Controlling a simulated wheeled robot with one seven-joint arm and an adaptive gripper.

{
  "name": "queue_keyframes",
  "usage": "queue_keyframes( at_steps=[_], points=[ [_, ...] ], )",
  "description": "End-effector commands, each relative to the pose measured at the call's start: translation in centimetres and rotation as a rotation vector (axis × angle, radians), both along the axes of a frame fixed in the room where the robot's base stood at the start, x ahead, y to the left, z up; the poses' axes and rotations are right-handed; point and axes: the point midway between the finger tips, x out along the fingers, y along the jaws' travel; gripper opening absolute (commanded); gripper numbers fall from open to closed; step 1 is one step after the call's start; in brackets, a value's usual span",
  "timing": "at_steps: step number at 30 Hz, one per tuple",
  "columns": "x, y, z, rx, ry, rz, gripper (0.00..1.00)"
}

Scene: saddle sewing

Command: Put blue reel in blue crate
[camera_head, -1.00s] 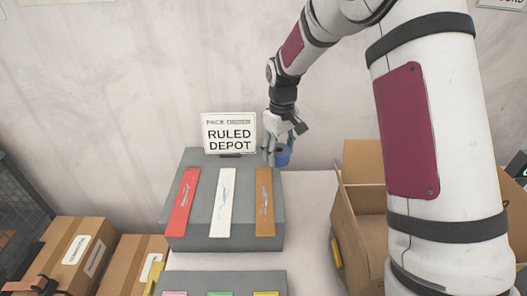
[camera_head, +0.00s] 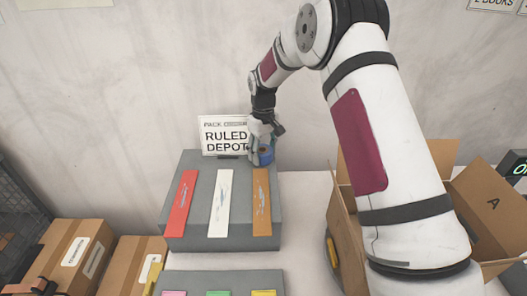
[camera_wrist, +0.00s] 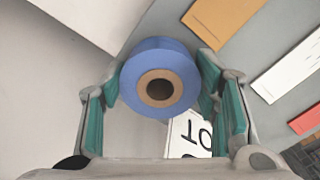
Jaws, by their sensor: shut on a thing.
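The blue reel (camera_wrist: 160,62) has a tan core and sits between the two teal-padded fingers of my gripper (camera_wrist: 162,95) in the wrist view. My gripper is shut on it. In the head view my gripper (camera_head: 263,142) holds the blue reel (camera_head: 266,155) above the back right part of the grey block, in front of the sign's right side. No blue crate can be made out in these frames.
The grey block (camera_head: 188,238) carries red, white and orange strips. The "RULED DEPOT" sign (camera_head: 224,135) stands behind it. An open cardboard box (camera_head: 345,250) is at right, partly behind my arm. Closed cardboard boxes (camera_head: 67,253) are at lower left.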

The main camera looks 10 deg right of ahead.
Motion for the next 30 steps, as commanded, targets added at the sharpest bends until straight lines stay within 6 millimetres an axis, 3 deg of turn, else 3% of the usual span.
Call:
queue_keyframes(
  at_steps=[5, 6, 8, 9, 20, 23, 30],
  points=[
    [0.0, 0.0, -0.3, 0.000, 0.000, 0.000, 0.22],
    [0.0, 0.0, -0.4, 0.000, 0.000, 0.000, 0.60],
    [0.0, 0.0, -0.3, 0.000, 0.000, 0.000, 0.74],
    [0.0, 0.0, -0.3, 0.000, 0.000, 0.000, 0.76],
    [0.0, 0.0, 0.0, 0.000, 0.000, 0.000, 0.76],
    [0.1, 0.0, 1.0, 0.000, -0.002, 0.000, 0.76],
    [0.1, 0.0, 5.7, 0.000, -0.004, 0.000, 0.76]
  ],
)
